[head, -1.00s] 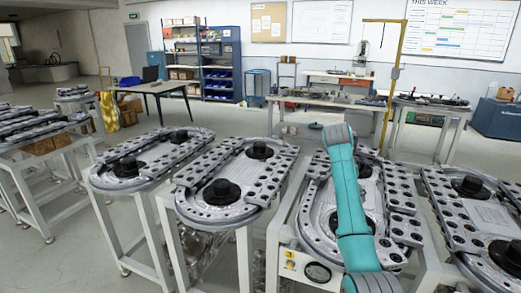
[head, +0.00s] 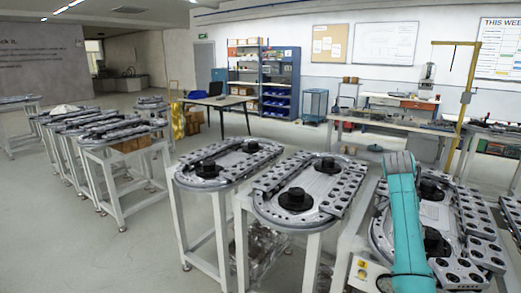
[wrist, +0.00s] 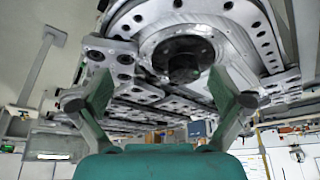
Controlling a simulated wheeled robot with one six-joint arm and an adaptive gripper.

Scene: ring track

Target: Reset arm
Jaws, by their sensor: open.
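My teal arm (head: 405,225) rises at the right of the head view, in front of a ring track (head: 385,232) on a white stand. The gripper end is not visible there. In the wrist view my gripper (wrist: 165,92) has its two fingers wide apart with nothing held between them. A grey ring track (wrist: 130,20) with a round black hub (wrist: 185,68) shows beyond the fingers, and the picture looks upside down. I cannot tell how far the track is from the fingertips.
Two more ring tracks (head: 258,160) on white stands are left of my arm, with further ones (head: 122,131) at the far left. A yellow post (head: 466,98) stands behind on the right. A blue shelf (head: 282,80) and a desk (head: 218,102) are at the back. Grey floor is open at lower left.

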